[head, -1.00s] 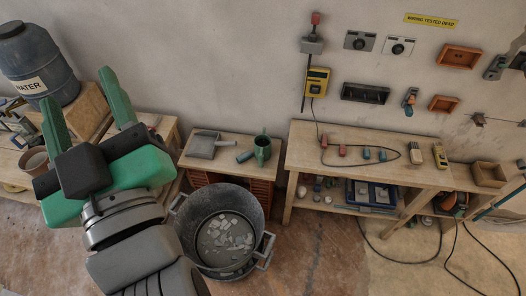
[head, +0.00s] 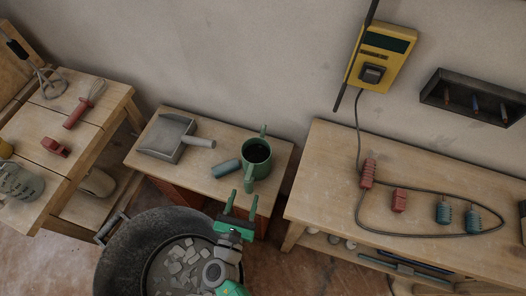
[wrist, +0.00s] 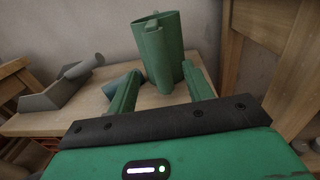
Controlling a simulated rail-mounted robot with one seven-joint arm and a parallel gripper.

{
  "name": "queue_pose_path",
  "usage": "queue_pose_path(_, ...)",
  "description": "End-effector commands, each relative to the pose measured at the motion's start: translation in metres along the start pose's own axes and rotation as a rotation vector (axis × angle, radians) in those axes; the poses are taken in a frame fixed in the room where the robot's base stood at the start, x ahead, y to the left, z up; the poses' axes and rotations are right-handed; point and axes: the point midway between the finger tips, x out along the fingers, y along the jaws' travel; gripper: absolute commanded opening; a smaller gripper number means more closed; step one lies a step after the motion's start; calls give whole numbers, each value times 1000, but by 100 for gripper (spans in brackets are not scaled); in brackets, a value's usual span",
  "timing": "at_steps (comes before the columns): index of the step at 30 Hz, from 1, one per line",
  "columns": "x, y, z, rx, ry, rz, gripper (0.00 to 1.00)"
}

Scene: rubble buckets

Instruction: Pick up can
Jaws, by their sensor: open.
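The green can (head: 257,155) stands upright on a small wooden table, with a dark inside and a handle or spout sticking up on either side. In the wrist view the can (wrist: 170,45) stands ahead of my gripper, roughly between its fingers. My gripper (head: 240,202) is green, open and empty, in front of the can near the table's front edge. Its two green fingers (wrist: 160,88) show spread apart in the wrist view.
A grey cylinder (head: 226,168) lies just left of the can, and a grey dustpan (head: 168,137) lies further left. A large dark bucket (head: 122,262) with pale rubble stands on the floor in front. A workbench (head: 310,180) is on the right. A wall is behind.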

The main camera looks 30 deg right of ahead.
Motion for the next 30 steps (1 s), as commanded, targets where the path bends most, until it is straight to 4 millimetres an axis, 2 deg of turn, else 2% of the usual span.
queue_pose_path(4, 4, 0, 2, -1, -2, -1, 51)
queue_pose_path(9, 26, 0, 2, 2, -2, -3, 51)
queue_pose_path(14, 31, 0, 3, 3, -1, -2, 51)
queue_pose_path(23, 77, -1, 3, 4, -1, -3, 51)
queue_pose_path(29, 79, -1, 6, 4, 0, -1, 51)
queue_pose_path(30, 79, -1, 6, 4, 0, -1, 43)
